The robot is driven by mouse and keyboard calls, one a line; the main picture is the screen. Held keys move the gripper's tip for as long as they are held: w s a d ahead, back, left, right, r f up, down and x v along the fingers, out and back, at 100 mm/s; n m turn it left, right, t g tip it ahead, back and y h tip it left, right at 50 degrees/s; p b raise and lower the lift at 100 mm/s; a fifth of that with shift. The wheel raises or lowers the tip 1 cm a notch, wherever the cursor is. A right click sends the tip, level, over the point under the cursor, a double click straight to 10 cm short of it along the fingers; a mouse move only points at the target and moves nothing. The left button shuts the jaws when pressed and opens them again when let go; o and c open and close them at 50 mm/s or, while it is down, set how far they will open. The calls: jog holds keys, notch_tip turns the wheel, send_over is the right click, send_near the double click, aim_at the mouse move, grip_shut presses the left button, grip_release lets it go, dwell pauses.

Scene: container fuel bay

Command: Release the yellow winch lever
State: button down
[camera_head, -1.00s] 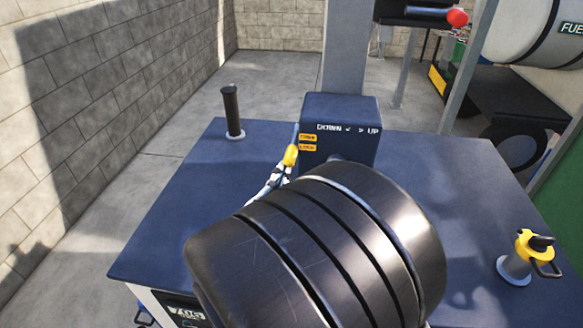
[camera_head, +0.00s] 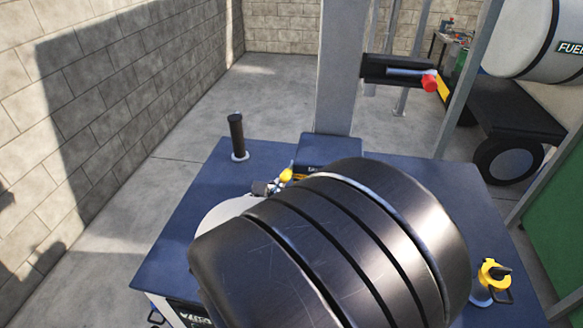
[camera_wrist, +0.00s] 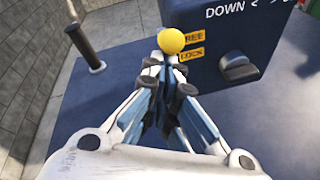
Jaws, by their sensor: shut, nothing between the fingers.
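The yellow winch lever's round knob (camera_wrist: 171,41) is just beyond my gripper's fingertips (camera_wrist: 165,66) in the wrist view. My gripper is shut with nothing between its fingers. The knob stands beside the yellow FREE label (camera_wrist: 192,35), above the LOCK label (camera_wrist: 191,54), on the dark blue box (camera_wrist: 225,90). The lever's shaft is hidden behind the fingers. In the head view, the yellow knob (camera_head: 287,174) shows at the left of the box (camera_head: 325,147), and my arm hides much of the box front. I cannot tell whether the fingertips touch the lever.
A black rotary knob (camera_wrist: 239,69) sits on the box under the DOWN/UP marking. A black upright handle (camera_head: 237,134) stands on the blue top (camera_head: 195,190). A yellow-topped fitting (camera_head: 492,278) is at right. A grey post (camera_head: 343,65) rises behind; a red-knobbed lever (camera_head: 430,83) is beside it.

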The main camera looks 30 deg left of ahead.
jog(key=shift+w+a+r+g+h+p, duration=0.15)
jog(key=shift+w+r+g+p, duration=0.2)
jog(key=shift+r+g+p, duration=0.65)
jog(key=shift+w+a+r+g+h+p, duration=0.1)
jog(key=shift+w+r+p, duration=0.4)
jog(key=shift+p, duration=1.05)
jog(key=shift+w+a+r+g+h+p, duration=0.15)
jog(key=shift+r+g+p, duration=0.35)
jog(key=shift+r+p, duration=0.65)
jog(key=shift+w+f, duration=0.1)
jog(key=shift+f, duration=0.1)
